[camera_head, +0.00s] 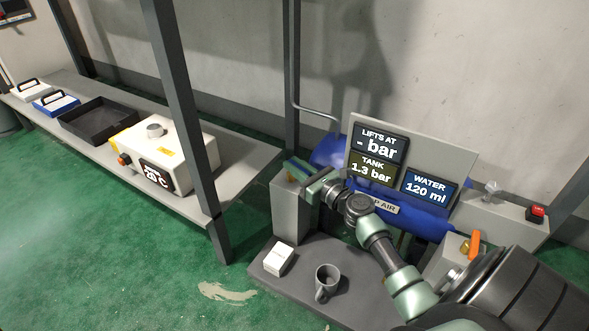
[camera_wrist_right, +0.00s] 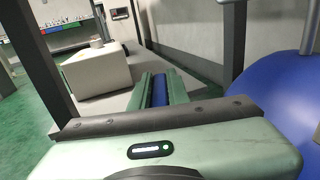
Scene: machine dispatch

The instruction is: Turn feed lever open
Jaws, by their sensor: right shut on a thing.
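My right gripper (camera_head: 303,178) reaches across from the lower right to the top of a grey post (camera_head: 289,214) at the left of the blue tank (camera_head: 425,217). In the right wrist view its two green fingers (camera_wrist_right: 160,84) are shut on a blue lever bar (camera_wrist_right: 159,97) lying between them. The bar's pivot is hidden, and I cannot read a label on it. An orange-handled lever (camera_head: 474,244) stands apart at the right of the tank. My left gripper is not in view.
Displays (camera_head: 373,169) above the tank read tank 1.3 bar and water 120 ml. A grey mug (camera_head: 326,281) and a white box (camera_head: 279,259) stand on the dark base plate. A red button (camera_head: 537,211) is at far right. A shelf upright (camera_head: 185,110) stands left of my gripper.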

